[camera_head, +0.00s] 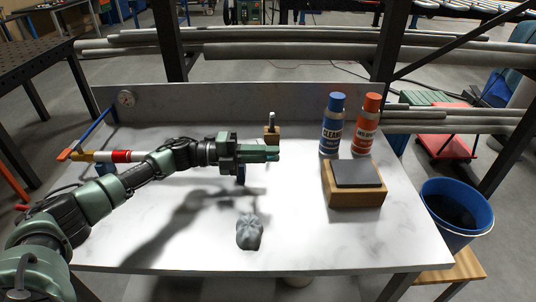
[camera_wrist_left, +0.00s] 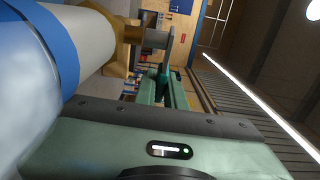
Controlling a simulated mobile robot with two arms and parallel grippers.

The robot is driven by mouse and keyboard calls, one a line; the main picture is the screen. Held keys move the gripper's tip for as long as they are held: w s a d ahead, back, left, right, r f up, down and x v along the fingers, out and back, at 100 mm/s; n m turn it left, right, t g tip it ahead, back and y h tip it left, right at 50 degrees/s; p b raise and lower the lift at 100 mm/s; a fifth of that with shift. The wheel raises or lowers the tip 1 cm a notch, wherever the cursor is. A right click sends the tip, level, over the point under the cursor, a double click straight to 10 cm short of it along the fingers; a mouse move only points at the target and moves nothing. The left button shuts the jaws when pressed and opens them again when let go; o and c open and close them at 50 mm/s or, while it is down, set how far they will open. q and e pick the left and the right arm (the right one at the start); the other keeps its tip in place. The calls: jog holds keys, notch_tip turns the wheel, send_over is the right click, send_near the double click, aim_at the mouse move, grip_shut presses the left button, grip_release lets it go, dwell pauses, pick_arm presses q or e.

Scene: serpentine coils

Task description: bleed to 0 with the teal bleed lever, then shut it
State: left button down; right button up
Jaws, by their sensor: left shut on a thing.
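My left gripper (camera_head: 270,153) reaches in from the left above the white table, its green fingers pointing right. It is shut on a small teal piece (camera_wrist_left: 163,82), seen between the fingers in the left wrist view; this looks like the bleed lever, mostly hidden by the fingers. My right gripper is out of view.
A wooden block with a metal post (camera_head: 271,132) stands behind my gripper. Blue (camera_head: 332,125) and orange (camera_head: 366,125) bottles and a wooden box with a grey pad (camera_head: 355,195) stand to the right. A grey crumpled rag (camera_head: 249,232) lies in front. The table's front right is clear.

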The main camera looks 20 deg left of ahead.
pick_arm(q)
jog(key=c, duration=1.5)
grip_release()
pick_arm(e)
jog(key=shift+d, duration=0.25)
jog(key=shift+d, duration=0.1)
pick_arm(q)
jog(key=shift+b+v, duration=1.2)
jog(key=shift+v, duration=2.65)
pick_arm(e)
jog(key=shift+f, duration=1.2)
